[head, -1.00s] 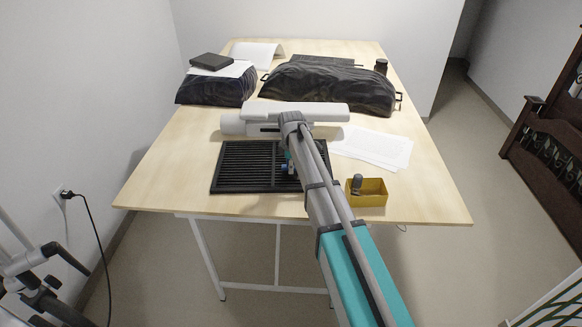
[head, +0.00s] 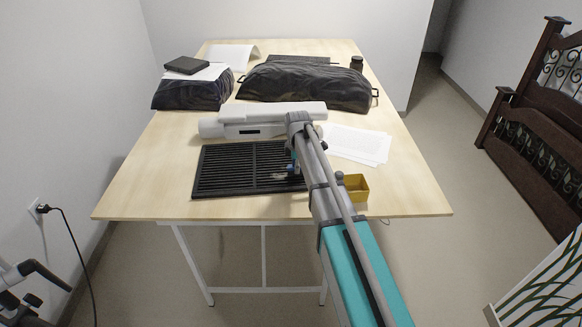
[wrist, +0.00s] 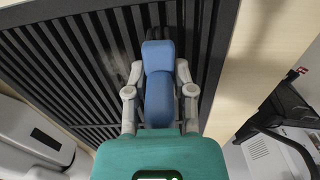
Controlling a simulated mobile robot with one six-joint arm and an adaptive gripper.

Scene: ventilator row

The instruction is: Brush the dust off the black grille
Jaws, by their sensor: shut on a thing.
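The black grille (head: 245,168) lies flat on the table, its slats also filling much of the wrist view (wrist: 70,60). My gripper (wrist: 158,92) is shut on a blue handle (wrist: 158,100), which I take to be the brush. The brush's far end reaches over the grille's slats; its dark bristles are hard to tell from the grille, so I cannot tell whether they touch. A pale dusty patch (wrist: 121,75) shows on the slats left of the handle. In the head view my gripper (head: 293,166) is over the grille's right part, partly hidden by my arm.
A yellow box (head: 357,190) stands right of the grille, partly behind my arm. A white device (head: 260,115) lies behind the grille, papers (head: 360,145) to its right. Dark covered bundles (head: 305,84) lie farther back. The table (head: 140,185) is clear left of the grille.

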